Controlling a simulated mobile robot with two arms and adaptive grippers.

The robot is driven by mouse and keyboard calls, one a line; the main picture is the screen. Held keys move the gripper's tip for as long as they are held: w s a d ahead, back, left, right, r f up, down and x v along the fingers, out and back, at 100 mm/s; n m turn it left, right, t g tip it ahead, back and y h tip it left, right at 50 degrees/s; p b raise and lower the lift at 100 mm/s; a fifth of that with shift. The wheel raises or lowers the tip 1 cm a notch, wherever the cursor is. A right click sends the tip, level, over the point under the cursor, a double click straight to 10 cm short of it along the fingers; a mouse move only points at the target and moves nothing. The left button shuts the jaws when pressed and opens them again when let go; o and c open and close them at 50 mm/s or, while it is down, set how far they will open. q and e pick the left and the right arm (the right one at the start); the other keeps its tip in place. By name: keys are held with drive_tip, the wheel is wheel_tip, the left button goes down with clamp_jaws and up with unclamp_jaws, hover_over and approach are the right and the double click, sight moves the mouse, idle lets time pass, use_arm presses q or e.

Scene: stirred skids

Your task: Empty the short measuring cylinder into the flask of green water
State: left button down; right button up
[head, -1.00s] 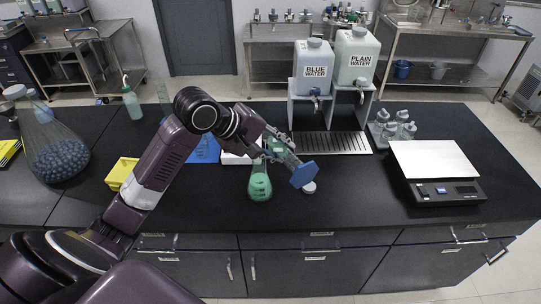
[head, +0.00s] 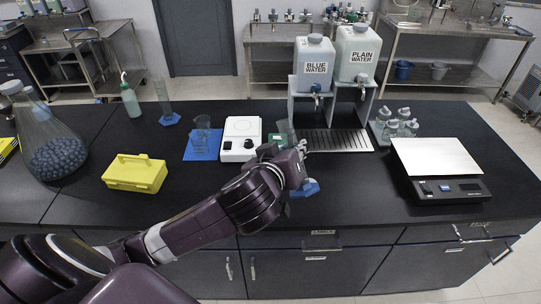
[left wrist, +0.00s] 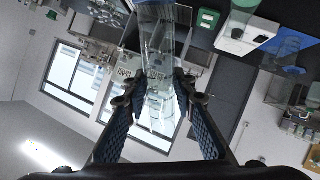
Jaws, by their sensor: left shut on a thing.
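My left gripper (head: 300,158) is low over the bench's middle. In the left wrist view its two fingers (left wrist: 157,100) are closed on a clear measuring cylinder (left wrist: 158,45). In the head view a blue base (head: 307,189), apparently this cylinder's, shows just below the gripper; the rest is mostly hidden, so its tilt and contents cannot be told. The flask of green water is hidden behind my arm in the head view; green at the top edge of the left wrist view (left wrist: 244,3) may be part of it. My right gripper is not in view.
A taller cylinder (head: 163,98) stands at the back left. Beakers on a blue mat (head: 190,155), a white stirrer hotplate (head: 239,142) and a yellow box (head: 135,173) are left of the gripper. A scale (head: 437,170) is at right.

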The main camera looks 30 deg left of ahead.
use_arm(q)
drive_tip(key=m+t+b, duration=0.1)
drive_tip(key=b, duration=0.1)
drive_tip(key=d+m+t+y+b, duration=0.1)
drive_tip(key=b, duration=0.1)
drive_tip(key=s+d+m+t+y+b, duration=0.1)
drive_tip(key=b, duration=0.1)
drive_tip(key=shift+s+d+r+m+t+b, duration=0.1)
drive_tip(key=shift+d+r+m+t+b, duration=0.1)
drive_tip(key=shift+m+t+b, duration=0.15)
drive_tip(key=shift+r+t, duration=0.15)
drive_tip(key=shift+t, duration=0.1)
drive_tip(key=shift+r+m, duration=0.25)
drive_tip(key=shift+r, duration=0.05)
idle(1.2)
